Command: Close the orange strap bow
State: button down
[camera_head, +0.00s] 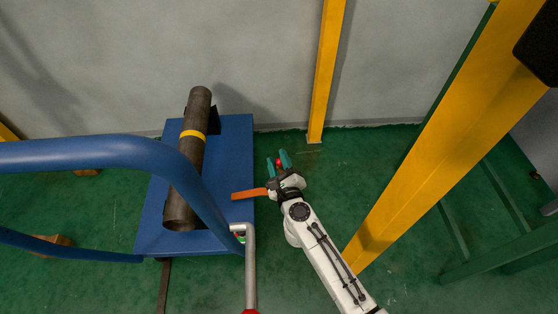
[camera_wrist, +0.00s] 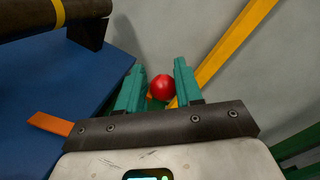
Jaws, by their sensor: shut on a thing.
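The orange strap bow (camera_head: 249,194) juts out flat past the right edge of the blue bench top (camera_head: 232,140). Its flat end also shows at the left in the wrist view (camera_wrist: 50,123); the stretch towards my gripper is hidden behind the hand. My gripper (camera_head: 277,160) is right of the bench, its teal fingers shut on a red ball knob (camera_wrist: 162,87). A sliver of orange shows beside the knob, so it seems to belong to the bow. A dark pipe (camera_head: 181,196) with a yellow band (camera_head: 192,134) lies along the bench.
A thick blue rail (camera_head: 90,150) crosses the left foreground, and a grey tube handle (camera_head: 250,270) stands at the bench's front. A yellow post (camera_head: 325,70) stands by the wall, and a large yellow beam (camera_head: 450,140) slants at right. Green floor is clear around my gripper.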

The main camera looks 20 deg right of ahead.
jog(key=w+a+r+n+p, duration=0.3)
jog(key=a+r+n+p, duration=0.1)
jog(key=a+p, duration=0.3)
jog(key=shift+a+r+g+p, duration=0.35)
jog(key=shift+r+p, duration=0.4)
jog(key=shift+p, duration=0.35)
jog(key=c, duration=1.1)
grip_release()
jog(key=shift+o, duration=0.6)
jog(key=shift+f, duration=0.1)
